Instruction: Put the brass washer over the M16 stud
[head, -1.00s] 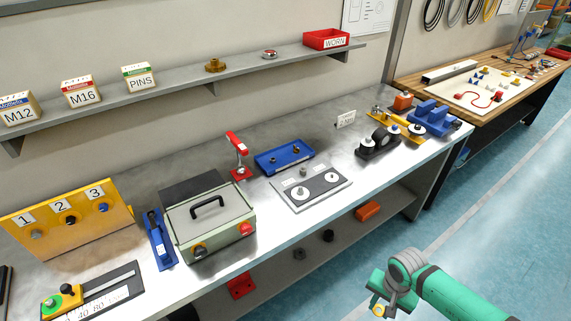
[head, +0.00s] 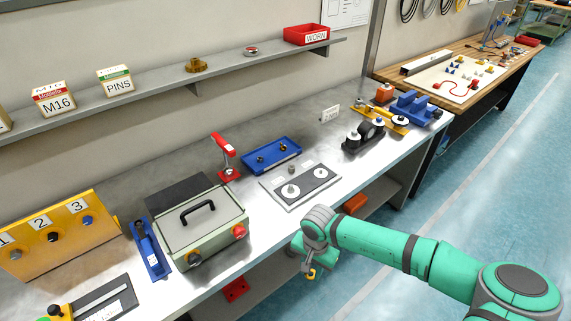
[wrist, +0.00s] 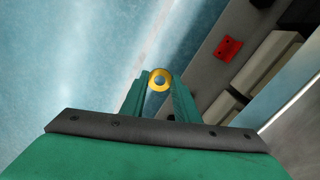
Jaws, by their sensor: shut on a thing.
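The brass washer (head: 311,273) is a small yellow ring at the tip of my gripper (head: 308,265). In the wrist view, the washer (wrist: 160,71) is pinched between the two green fingertips (wrist: 160,86), its hole facing the camera. My gripper is shut on it, held in front of the bench edge over the floor side, touching nothing else. No M16 label shows beside any post, so I cannot tell which is the M16 stud.
A green-grey box (head: 206,230) with a black handle stands left of the plate, and a red post-like tool (head: 227,160) behind it. Black and yellow fixtures (head: 364,137) stand to the right. The shelf (head: 150,90) holds the M16 and PINS boxes. Floor to the right is open.

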